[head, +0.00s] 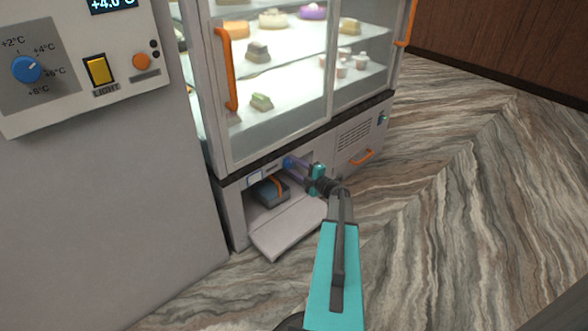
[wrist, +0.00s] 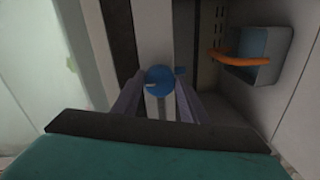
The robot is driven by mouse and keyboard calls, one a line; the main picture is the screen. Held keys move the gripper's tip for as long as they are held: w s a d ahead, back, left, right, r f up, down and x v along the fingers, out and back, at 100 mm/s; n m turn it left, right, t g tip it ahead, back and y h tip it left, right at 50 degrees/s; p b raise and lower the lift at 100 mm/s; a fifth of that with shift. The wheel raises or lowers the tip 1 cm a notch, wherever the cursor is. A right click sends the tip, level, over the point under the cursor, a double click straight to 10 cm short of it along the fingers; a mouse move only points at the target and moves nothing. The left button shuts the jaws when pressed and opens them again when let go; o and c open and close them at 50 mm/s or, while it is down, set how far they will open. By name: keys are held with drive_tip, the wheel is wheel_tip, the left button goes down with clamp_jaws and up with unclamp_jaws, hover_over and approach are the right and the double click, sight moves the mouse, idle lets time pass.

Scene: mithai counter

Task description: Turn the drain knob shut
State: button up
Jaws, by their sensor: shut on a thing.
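The drain knob is a round blue knob (wrist: 162,77) on the pale strip low on the display cabinet's front. In the head view only a bit of the blue knob (head: 287,163) shows past my fingers. My gripper (head: 291,164) reaches in from the right and is shut on the knob; its two grey-purple fingers also show in the wrist view (wrist: 160,98). The fingers hide part of the knob, and its exact turn is hard to read.
Below the strip is an open compartment with a lowered flap (head: 287,229) and a blue-grey box (head: 268,191) with an orange handle. A vent grille (head: 355,134) and orange pull (head: 362,157) are to the right. Glass doors rise above. The floor at right is clear.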

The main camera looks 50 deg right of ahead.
drive_tip(key=shift+n, duration=0.3)
drive_tip(key=o, duration=1)
drive_tip(key=shift+o, duration=0.2)
drive_tip(key=shift+s, duration=0.15)
drive_tip(key=s+a+p, duration=0.1)
drive_tip(key=s+p, duration=0.2)
drive_tip(key=s, duration=1)
drive_tip(key=shift+s+r, duration=0.25)
drive_tip(key=shift+r, duration=0.1)
drive_tip(key=shift+w, duration=0.1)
